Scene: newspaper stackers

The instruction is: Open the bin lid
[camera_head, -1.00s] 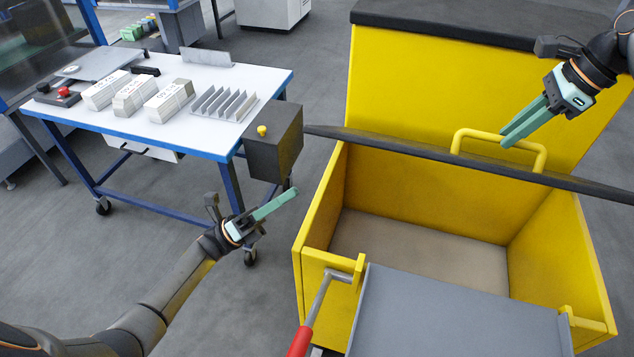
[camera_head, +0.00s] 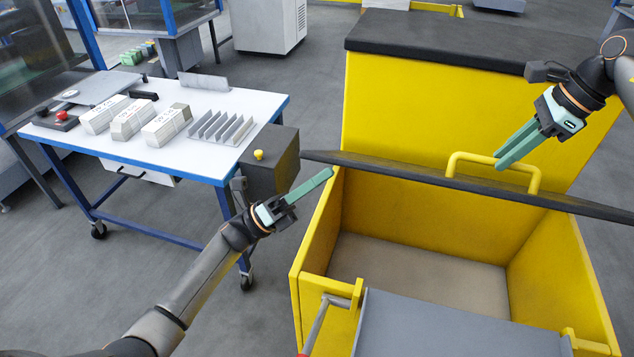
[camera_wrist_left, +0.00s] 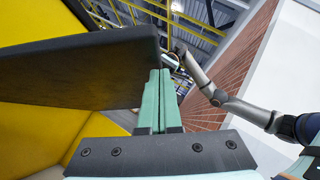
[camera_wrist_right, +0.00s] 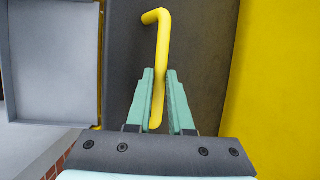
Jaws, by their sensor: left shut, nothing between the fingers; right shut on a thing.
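The yellow bin (camera_head: 318,235) stands in front of me with its inside showing. Its dark lid (camera_head: 390,169) is raised and shows nearly edge-on in the head view. The yellow lid handle (camera_head: 494,159) is on the lid; it also shows in the right wrist view (camera_wrist_right: 158,50). My right gripper (camera_head: 508,160) is shut on the handle, with a finger on each side of it. My left gripper (camera_head: 328,174) is shut and empty near the lid's left end. In the left wrist view the dark panel (camera_wrist_left: 80,70) is close beside the fingertips; contact is unclear.
A grey panel (camera_head: 430,325) covers the bin's near part, beside a metal bar (camera_head: 315,325). A white-topped table (camera_head: 160,95) with newspaper stacks (camera_head: 130,120) and a dark box (camera_head: 268,165) stand left. A taller yellow body with a black top (camera_head: 470,45) rises behind.

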